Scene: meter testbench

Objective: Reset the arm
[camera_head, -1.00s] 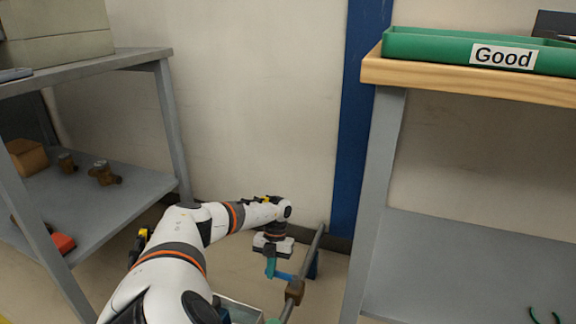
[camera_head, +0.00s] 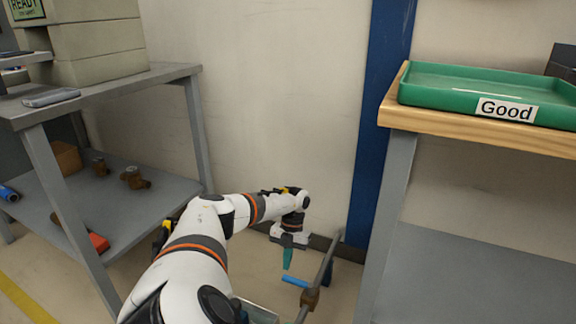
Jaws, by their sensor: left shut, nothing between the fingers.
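My left arm (camera_head: 190,262) reaches in from the bottom of the head view, white with orange and dark bands. It bends at the wrist, and my left gripper (camera_head: 287,262) points down with its teal fingers shut and nothing between them. The gripper hangs in the gap between the two benches, just above and behind a blue handle (camera_head: 295,281) on a grey pipe with a brass fitting (camera_head: 310,298). From this angle I cannot tell how far apart the fingers and the handle are. My right gripper is out of view.
A grey shelf bench (camera_head: 100,88) stands at left, with boxes on top and brass fittings (camera_head: 135,178) on its lower shelf. At right a wood-topped bench (camera_head: 480,132) carries a green tray (camera_head: 440,90) labelled Good. A blue post (camera_head: 383,130) stands on the wall between them.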

